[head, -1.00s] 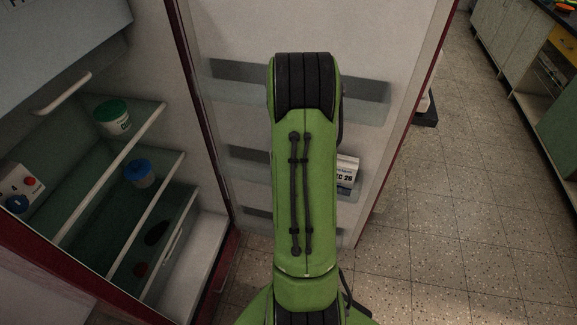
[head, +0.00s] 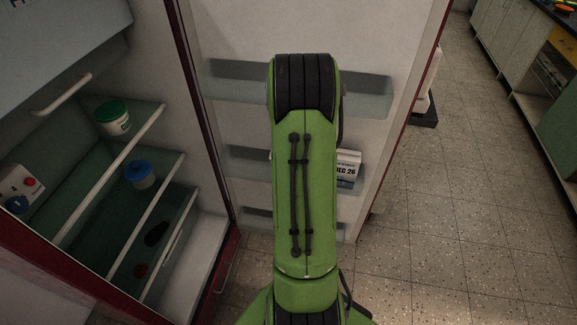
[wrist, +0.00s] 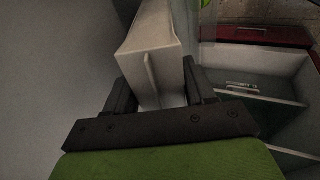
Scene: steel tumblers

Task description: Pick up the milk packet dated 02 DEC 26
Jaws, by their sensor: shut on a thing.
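A white milk packet (head: 348,168) shows in the head view at the middle door shelf, to the right of my arm. Its front reads "DEC 26"; the day is hidden behind my arm. In the wrist view a pale packet with a folded top seam (wrist: 150,45) stands between the two dark fingers of my gripper (wrist: 158,80). The fingers are shut on its sides. My gripper is hidden behind my arm in the head view. I cannot tell whether the packet still touches the shelf.
The open fridge door has clear shelves, the upper one (head: 367,97) above the packet. Inside the fridge at left are a green-lidded tub (head: 113,117), a blue-lidded tub (head: 140,174) and a white box (head: 20,186). The tiled floor (head: 470,220) at right is free.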

